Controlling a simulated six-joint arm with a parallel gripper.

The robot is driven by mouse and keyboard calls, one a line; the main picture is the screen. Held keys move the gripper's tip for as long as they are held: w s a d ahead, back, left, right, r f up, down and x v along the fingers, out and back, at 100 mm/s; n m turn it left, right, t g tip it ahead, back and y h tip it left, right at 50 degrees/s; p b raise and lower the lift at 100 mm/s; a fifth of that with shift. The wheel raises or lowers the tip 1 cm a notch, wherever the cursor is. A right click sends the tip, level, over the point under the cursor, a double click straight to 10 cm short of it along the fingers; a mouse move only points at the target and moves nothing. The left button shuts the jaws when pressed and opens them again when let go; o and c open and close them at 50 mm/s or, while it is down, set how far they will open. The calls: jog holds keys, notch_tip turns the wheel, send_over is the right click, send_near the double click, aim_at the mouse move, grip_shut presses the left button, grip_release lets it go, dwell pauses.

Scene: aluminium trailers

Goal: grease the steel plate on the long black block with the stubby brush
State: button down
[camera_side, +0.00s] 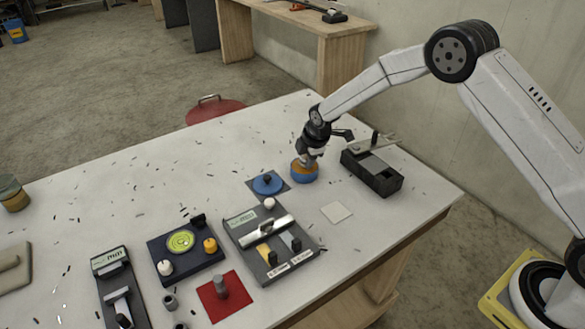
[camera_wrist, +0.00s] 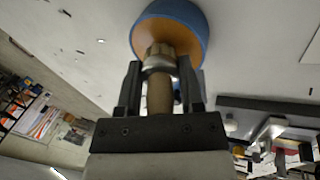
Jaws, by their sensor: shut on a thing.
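My gripper (camera_side: 309,153) points down over a round blue tin (camera_side: 304,176) with an orange filling. In the wrist view, my gripper (camera_wrist: 160,90) is shut on the stubby brush (camera_wrist: 159,98), which has a wooden handle and a metal ferrule. The brush's far end meets the orange filling of the tin (camera_wrist: 199,20) in that view; its bristles are hidden or too small to tell. The long black block (camera_side: 386,185) lies just right of the tin in the side view. The grey steel plate (camera_side: 375,165) is on its top, with a grey tool-like piece behind it.
A blue lidded pot (camera_side: 267,184) stands on a dark square left of the tin. A white square pad (camera_side: 336,212) lies in front. Dark trays (camera_side: 246,218) with fittings and a red mat (camera_side: 236,302) fill the near side. The table's far left is mostly clear.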

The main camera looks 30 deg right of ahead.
jog(key=shift+r, duration=3.5)
jog(key=shift+s, duration=0.1)
jog(key=s+d+r+m+g+h, duration=0.1)
jog(key=s+d+m+g+h, duration=0.1)
jog(key=s+m, duration=0.7)
jog(key=s+d+m+g+h, duration=0.1)
jog(key=s+m+h, duration=0.1)
jog(key=s+m, duration=0.7)
jog(key=w+d+r+n+t, duration=0.1)
jog(key=w+d+r+n, duration=0.1)
jog(key=w+d+r, duration=0.45)
jog(key=s+x, duration=0.1)
jog(key=x, duration=0.5)
jog(key=shift+a+f+y, duration=0.15)
jog(key=shift+f+y, duration=0.15)
jog(key=shift+f, duration=0.05)
